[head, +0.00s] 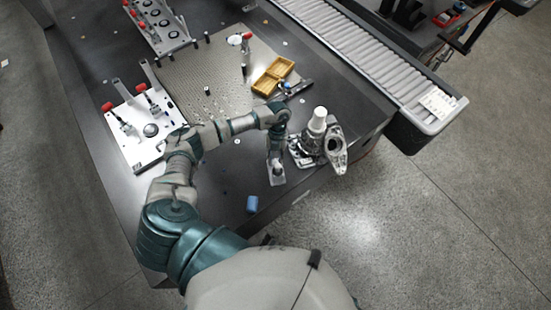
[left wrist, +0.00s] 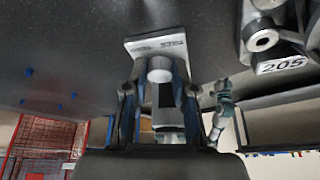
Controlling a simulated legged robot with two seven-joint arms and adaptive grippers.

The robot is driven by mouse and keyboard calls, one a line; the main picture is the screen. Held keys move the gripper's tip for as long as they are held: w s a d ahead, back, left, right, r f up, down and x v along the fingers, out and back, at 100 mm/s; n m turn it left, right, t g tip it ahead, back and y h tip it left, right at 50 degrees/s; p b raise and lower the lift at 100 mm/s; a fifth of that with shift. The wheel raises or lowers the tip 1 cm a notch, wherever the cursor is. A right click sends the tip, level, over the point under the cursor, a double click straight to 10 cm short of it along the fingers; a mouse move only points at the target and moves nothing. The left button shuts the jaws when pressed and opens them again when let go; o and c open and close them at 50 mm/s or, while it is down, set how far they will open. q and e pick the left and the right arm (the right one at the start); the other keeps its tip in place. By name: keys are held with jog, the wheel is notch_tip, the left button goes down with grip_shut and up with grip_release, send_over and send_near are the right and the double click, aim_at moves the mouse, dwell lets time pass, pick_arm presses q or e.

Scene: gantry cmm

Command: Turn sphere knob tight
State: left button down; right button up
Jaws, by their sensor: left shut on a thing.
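A small stand with a light base plate (head: 277,180) sits near the front edge of the dark table. My left gripper (head: 277,150) reaches down over it from above. In the left wrist view the labelled base plate (left wrist: 158,44) shows beyond the fingers. My left gripper (left wrist: 160,90) is shut on a pale round knob part (left wrist: 160,68) of the stand, one finger on each side. The fingers and palm hide much of the knob, so its ball shape and how tight it sits cannot be told. My right gripper is not in view.
A metal device with a white cap (head: 317,122) stands close to the right of the stand. A blue cylinder (head: 252,204) lies near the front edge. A yellow open box (head: 272,78) and a perforated plate (head: 205,82) lie farther back. A roller conveyor (head: 370,58) runs behind.

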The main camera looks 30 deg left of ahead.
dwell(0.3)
pick_arm(q)
jog(key=c, duration=1.2)
grip_release()
